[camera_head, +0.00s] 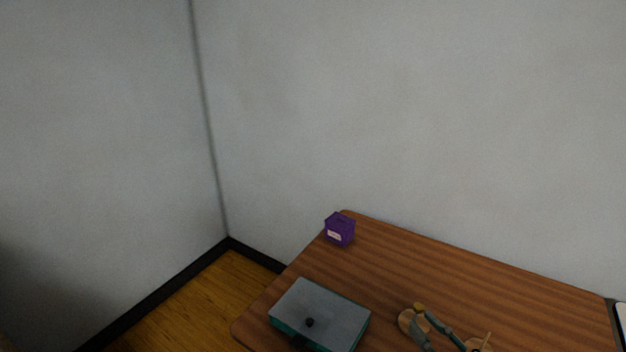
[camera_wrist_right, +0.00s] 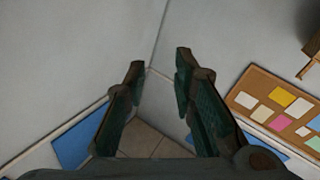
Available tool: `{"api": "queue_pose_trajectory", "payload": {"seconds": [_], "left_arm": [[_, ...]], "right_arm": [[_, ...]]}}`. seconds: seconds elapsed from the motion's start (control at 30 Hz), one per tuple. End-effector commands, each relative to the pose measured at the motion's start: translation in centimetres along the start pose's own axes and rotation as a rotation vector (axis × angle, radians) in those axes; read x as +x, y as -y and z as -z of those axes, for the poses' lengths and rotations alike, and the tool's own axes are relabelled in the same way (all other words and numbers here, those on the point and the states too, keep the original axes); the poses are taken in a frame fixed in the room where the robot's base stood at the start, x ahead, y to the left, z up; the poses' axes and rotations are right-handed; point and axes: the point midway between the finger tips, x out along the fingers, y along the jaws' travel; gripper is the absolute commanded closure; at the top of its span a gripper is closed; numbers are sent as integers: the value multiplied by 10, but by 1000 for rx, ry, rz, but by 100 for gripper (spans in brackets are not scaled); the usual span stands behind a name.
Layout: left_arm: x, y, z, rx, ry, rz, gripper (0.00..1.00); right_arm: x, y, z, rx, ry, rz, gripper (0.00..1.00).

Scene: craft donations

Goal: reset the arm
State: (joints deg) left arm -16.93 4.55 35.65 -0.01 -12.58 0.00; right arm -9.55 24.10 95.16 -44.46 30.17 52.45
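My right gripper (camera_head: 422,319) shows at the bottom of the head view, in front of part of the wooden table (camera_head: 480,270). In the right wrist view its two dark green fingers (camera_wrist_right: 160,60) stand apart with nothing between them. My left gripper is not in view.
A purple box (camera_head: 340,230) with a pale label stands at the table's far left corner. A teal case with a grey lid (camera_head: 322,303) lies near the left edge. Round wooden pieces (camera_head: 405,319) show beside the right gripper. A cork board (camera_wrist_right: 262,102) hangs on a wall.

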Motion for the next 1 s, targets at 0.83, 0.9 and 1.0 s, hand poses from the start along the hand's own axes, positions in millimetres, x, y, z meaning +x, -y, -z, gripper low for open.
{"api": "queue_pose_trajectory", "payload": {"seconds": [0.83, 0.9, 1.0], "left_arm": [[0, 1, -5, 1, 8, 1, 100], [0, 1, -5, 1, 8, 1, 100], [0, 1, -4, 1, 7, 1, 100]], "right_arm": [[-216, 108, -76, 391, 1347, -356, 76], [-233, 132, -67, 416, 1432, -269, 76], [-232, 134, -113, 423, 1455, -275, 76]]}}
